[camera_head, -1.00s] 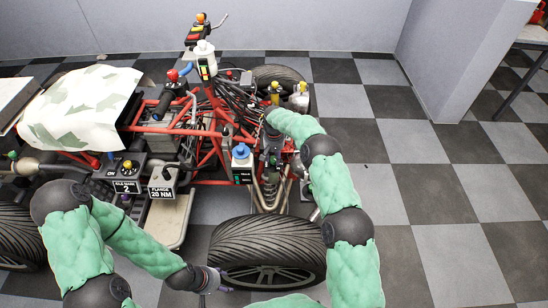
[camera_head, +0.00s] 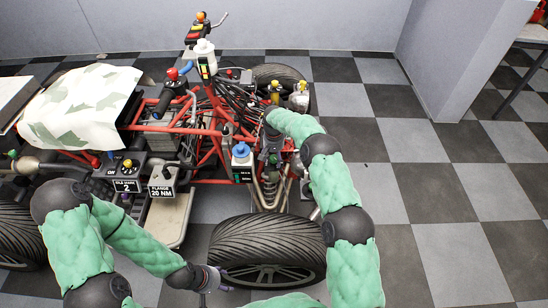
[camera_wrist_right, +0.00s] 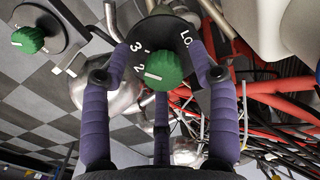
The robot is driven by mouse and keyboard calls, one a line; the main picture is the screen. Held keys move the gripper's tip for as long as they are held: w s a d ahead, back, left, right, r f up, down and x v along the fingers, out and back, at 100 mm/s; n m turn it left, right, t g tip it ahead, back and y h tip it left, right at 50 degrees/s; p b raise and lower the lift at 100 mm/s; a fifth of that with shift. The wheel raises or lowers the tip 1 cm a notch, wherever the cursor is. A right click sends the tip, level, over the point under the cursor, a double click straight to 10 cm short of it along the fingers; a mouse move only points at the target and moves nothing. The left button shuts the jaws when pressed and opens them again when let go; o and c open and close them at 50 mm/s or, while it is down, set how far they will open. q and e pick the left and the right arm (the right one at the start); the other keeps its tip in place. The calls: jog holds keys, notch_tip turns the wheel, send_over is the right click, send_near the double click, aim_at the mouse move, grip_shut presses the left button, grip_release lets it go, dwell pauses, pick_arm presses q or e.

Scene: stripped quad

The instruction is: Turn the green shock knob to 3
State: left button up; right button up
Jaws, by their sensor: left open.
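A green knob (camera_wrist_right: 165,72) sits on a black dial (camera_wrist_right: 160,40) marked 2, 3 and Lo in the right wrist view. The knob's white mark points left, near the 2. My right gripper (camera_wrist_right: 158,62) has its purple fingers spread on both sides of the knob, with a third finger below. I see a gap between them and the knob. In the head view the right arm reaches to the quad's shock area, where the knob is hidden from me. My left gripper (camera_head: 212,279) is open and empty beside the front tyre.
A second green knob (camera_wrist_right: 28,40) on a black dial is at upper left in the wrist view. Red frame tubes (camera_wrist_right: 275,95) and cables crowd the right. The quad's tyre (camera_head: 268,245) stands between my arms. The checkered floor on the right is clear.

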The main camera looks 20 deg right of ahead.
aim_at(274, 158)
jog(key=shift+r, duration=0.1)
notch_tip(274, 158, up, 12)
dwell(0.5)
dwell(0.5)
